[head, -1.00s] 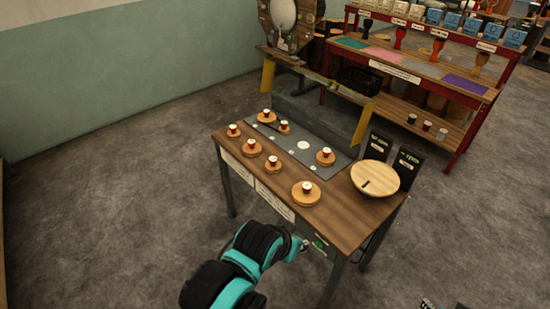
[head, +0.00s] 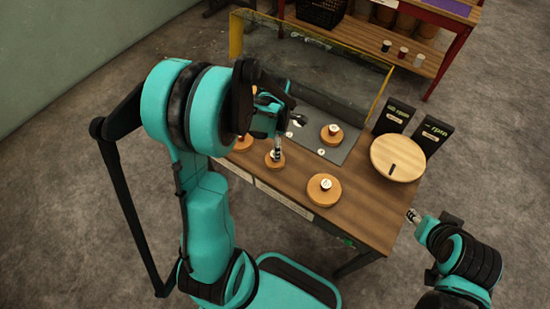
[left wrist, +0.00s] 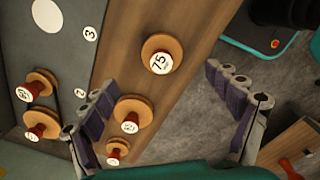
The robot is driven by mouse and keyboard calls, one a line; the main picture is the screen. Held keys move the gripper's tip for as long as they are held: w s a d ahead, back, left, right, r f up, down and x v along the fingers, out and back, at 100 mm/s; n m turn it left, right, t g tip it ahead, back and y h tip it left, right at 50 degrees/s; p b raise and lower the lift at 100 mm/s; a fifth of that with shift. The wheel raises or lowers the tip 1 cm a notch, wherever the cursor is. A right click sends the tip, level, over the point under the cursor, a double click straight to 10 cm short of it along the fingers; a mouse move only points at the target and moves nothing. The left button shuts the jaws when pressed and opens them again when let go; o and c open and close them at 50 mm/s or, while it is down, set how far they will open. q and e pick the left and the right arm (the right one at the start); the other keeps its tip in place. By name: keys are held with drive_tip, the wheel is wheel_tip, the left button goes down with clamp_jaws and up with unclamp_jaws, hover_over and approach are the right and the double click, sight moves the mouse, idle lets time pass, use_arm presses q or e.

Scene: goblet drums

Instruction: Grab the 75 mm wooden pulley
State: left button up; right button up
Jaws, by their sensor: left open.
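In the head view this pulley (head: 269,162) sits in the table's front row, partly hidden behind a finger. My left gripper (head: 288,137) is over the table; its spread fingers also show in the left wrist view (left wrist: 160,82), with the pulley appearing between and beyond them. It is open and empty. My right gripper (head: 412,215) is off the table's right side; its jaws are too small to read.
A larger pulley (head: 323,191) sits to the right in the front row, and another (head: 332,134) on the grey board (head: 310,142). Smaller pulleys (left wrist: 130,118) stand close to the left finger. A round wooden disc (head: 397,158) and a clear yellow-edged screen (head: 310,65) border the table.

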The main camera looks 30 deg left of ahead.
sight(272, 165)
use_arm(q)
drive_tip(key=shift+w+a+f+n, duration=0.15)
drive_tip(key=shift+a+f+n, duration=0.2)
drive_tip(key=shift+f+n, duration=0.2)
drive_tip(key=shift+f, duration=0.4)
drive_tip(key=shift+d+f+n+b, duration=0.1)
drive_tip(key=shift+f+n+b, duration=0.15)
drive_tip(key=shift+f+b, duration=0.5)
drive_tip(key=f+b, duration=0.2)
drive_tip(key=f, duration=0.4)
drive_tip(key=shift+s, duration=0.2)
drive_tip(key=shift+r, duration=0.1)
drive_tip(key=c, duration=1)
drive_tip(key=shift+s+d, duration=0.1)
drive_tip(key=shift+s, duration=0.05)
drive_tip(key=c, duration=0.4)
